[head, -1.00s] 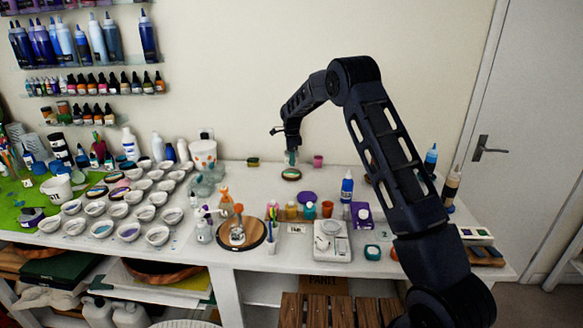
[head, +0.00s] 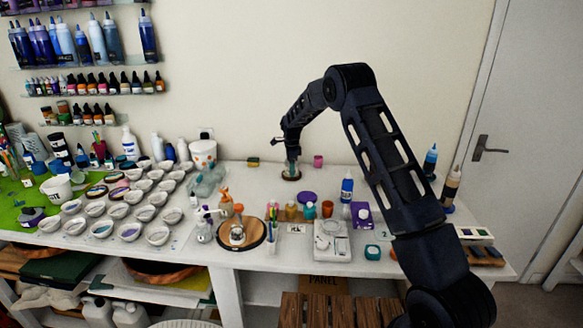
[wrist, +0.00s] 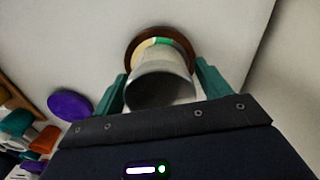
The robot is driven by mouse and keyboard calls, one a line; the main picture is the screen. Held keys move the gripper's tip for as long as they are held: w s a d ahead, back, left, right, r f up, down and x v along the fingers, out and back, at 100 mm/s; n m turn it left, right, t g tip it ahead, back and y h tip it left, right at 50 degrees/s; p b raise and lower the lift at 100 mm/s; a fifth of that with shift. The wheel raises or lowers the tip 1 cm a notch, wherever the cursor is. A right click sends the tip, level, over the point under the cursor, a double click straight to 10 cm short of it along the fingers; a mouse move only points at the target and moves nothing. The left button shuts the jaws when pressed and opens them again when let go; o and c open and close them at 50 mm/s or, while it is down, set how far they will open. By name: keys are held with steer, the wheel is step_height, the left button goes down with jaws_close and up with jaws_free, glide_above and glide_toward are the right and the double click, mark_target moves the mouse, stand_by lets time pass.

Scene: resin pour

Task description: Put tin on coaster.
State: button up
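The tin (wrist: 160,82), a plain grey metal cup, is between the two teal fingers of my gripper (wrist: 162,75) in the wrist view. The fingers look closed on its sides. In the head view my gripper (head: 291,164) points down at the back of the table, and the tin is hard to make out there. The coaster (wrist: 184,44), round with a dark brown rim and a cream and green face, lies under the tin. It also shows in the head view (head: 291,178). The tin hides part of its face; whether it touches the coaster I cannot tell.
A pink cup (head: 318,161) stands right of the coaster and a small green and yellow block (head: 253,162) left of it. A purple lid (head: 307,197) lies in front. The wall is close behind. The table just around the coaster is clear.

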steer(key=shift+r, duration=0.15)
step_height(320, 180, up, 12)
stand_by(0.7)
steer(key=s+d+r+n+t+y, duration=0.1)
steer(key=s+d+r+n, duration=0.3)
steer(key=s+d+r, duration=0.7)
steer(key=s+d+r+n+t, duration=0.1)
steer(key=s+d+r+n, duration=0.2)
steer(key=s+d+r, duration=0.9)
steer(key=s+d+f+n+t, duration=0.1)
steer(key=s+d+n, duration=0.4)
steer(key=s+d, duration=0.75)
steer(key=s+d+f+n, duration=0.1)
steer(key=s+f+n, duration=0.1)
steer(key=s, duration=0.6)
steer(key=s+d+f+n+t+h, duration=0.1)
steer(key=s+f, duration=0.3)
steer(key=s, duration=0.4)
steer(key=shift+s+d+f+n+t, duration=0.2)
steer(key=shift+s+d+n+t, duration=0.1)
steer(key=shift+d+n, duration=0.25)
